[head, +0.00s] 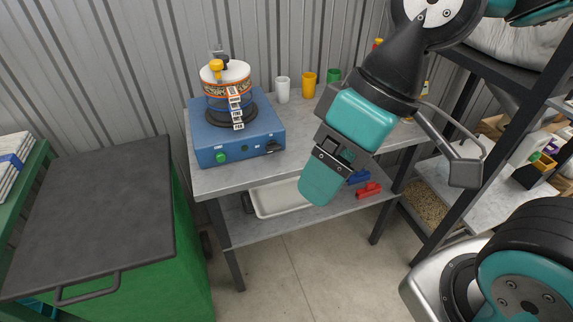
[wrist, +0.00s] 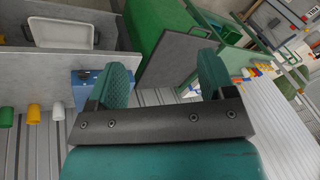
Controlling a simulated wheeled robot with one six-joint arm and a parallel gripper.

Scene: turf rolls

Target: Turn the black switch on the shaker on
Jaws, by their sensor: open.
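The shaker (head: 240,142) is a blue box on the grey table, with a round stack of sieves (head: 229,88) on top. Its front panel has a green button (head: 221,158) at the left and the black switch (head: 272,147) at the right. I cannot tell the switch's position. My gripper (head: 322,192) is open and empty, in front of the table and to the right of the shaker, apart from it. In the wrist view my gripper (wrist: 163,76) shows two teal fingers spread apart. The shaker (wrist: 84,97) shows there beside the left finger, which partly hides it.
White (head: 282,90), yellow (head: 308,85) and green (head: 333,77) cups stand at the back of the table (head: 235,180). A white tray (head: 278,198) lies on the lower shelf. A dark-topped green cabinet (head: 100,210) stands left, a black shelf rack (head: 455,120) right.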

